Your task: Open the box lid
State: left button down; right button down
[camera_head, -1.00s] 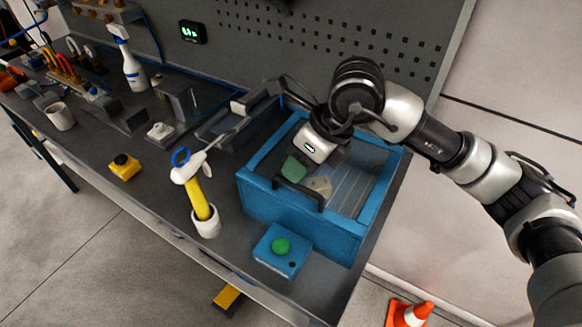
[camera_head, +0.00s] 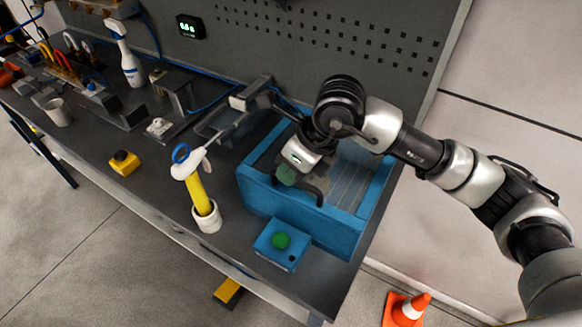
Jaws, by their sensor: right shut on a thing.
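The blue box (camera_head: 300,222) stands on the right part of the workbench. Its lid (camera_head: 356,180) has a blue frame and a see-through panel, and looks closed. A dark curved handle (camera_head: 318,197) sits at the front edge of the lid. My right gripper (camera_head: 287,177) comes in from the right over the lid and is shut at the left part of the handle. Its tips, with a green patch, partly hide the handle, so the exact grip is hard to see. My left gripper is not in view.
A blue block with a green button (camera_head: 280,241) stands right in front of the box. A white cup (camera_head: 207,218) with a yellow-handled tool stands to its left. A yellow block (camera_head: 125,162) and grey fixtures stand further left. A pegboard wall is behind.

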jog(key=shift+w+d+r, duration=0.1)
jog(key=shift+w+r, duration=0.05)
jog(key=shift+r, duration=0.45)
jog(key=w+d+r+g+y+p, duration=0.1)
jog(key=w+d+r+g+y, duration=0.1)
jog(key=r, duration=0.4)
jog(key=w+d+r+m+g+y+p, duration=0.1)
jog(key=w+d+r+g+y, duration=0.1)
jog(key=r, duration=0.4)
jog(key=shift+w+d+m+g+p, duration=0.35)
jog(key=shift+w+g, duration=0.25)
jog(key=shift+w, duration=0.65)
